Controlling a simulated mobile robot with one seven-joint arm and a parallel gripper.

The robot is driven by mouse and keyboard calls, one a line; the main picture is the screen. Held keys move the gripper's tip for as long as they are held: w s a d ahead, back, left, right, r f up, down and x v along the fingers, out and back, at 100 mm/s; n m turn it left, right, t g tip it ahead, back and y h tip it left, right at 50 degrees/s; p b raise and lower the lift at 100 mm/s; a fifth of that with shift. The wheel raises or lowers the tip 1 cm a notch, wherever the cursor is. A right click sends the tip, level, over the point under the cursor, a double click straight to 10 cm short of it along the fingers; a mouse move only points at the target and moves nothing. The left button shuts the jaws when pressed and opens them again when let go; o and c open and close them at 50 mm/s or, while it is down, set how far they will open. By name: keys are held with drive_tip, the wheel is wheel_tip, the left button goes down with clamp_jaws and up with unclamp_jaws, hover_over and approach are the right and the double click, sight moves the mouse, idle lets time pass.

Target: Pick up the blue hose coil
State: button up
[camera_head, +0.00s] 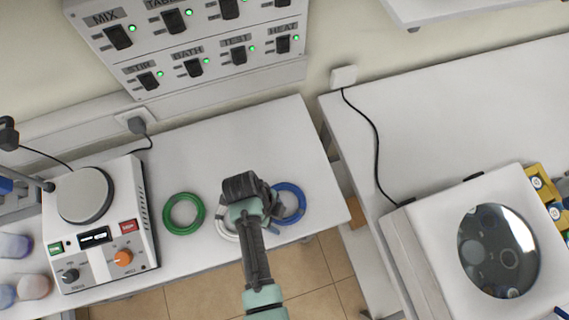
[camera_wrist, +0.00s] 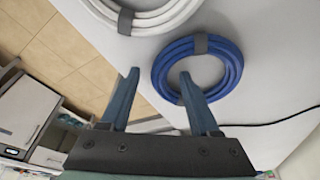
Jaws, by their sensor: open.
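The blue hose coil (camera_head: 290,203) lies flat on the white bench, just right of my gripper in the head view; part of its left side is hidden by my gripper. In the wrist view the blue coil (camera_wrist: 226,62) shows as a ring with a grey band at its top. My gripper (camera_wrist: 158,82) is open and empty in that view. Its right finger overlaps the coil's lower left edge, and its left finger is outside the ring. I cannot tell whether the finger touches the hose.
A white hose coil (camera_wrist: 155,18) lies beside the blue one, mostly hidden under my arm in the head view. A green coil (camera_head: 184,213) lies further left. A hot-plate device (camera_head: 98,225) stands at the bench's left. A gap separates this bench from the right bench (camera_head: 450,110).

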clamp_jaws()
idle(0.3)
drive_tip(key=shift+r, duration=0.15)
wheel_tip(320, 180, up, 10)
drive_tip(key=b, duration=0.1)
idle(0.7)
